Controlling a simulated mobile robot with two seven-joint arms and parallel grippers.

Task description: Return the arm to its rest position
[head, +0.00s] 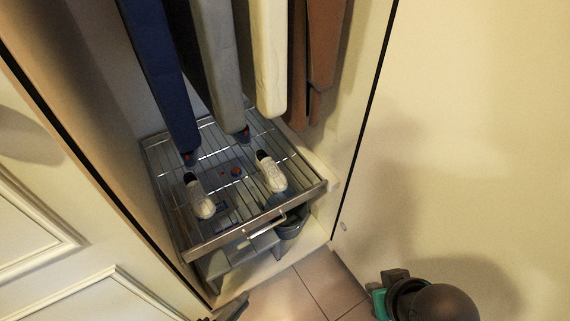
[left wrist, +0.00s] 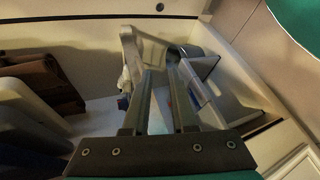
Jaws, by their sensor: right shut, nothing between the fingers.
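My left gripper (head: 232,305) shows as a dark tip at the bottom edge of the head view, in front of the cabinet. In the left wrist view its two fingers (left wrist: 163,72) stand apart, with a gap and nothing held between them. My right gripper (head: 386,283) is at the lower right of the head view, shut and empty, beside my dark rounded arm link. A pair of white shoes, a left one (head: 200,197) and a right one (head: 271,172), rests on the pulled-out wire rack (head: 228,240). Both grippers are apart from the shoes.
Blue (head: 163,80), grey and cream garments hang above the rack, with brown ones (head: 322,45) to their right. A dark container (head: 291,226) stands below the rack. A panelled door (head: 40,235) is at the left. Tiled floor (head: 318,287) shows between my grippers.

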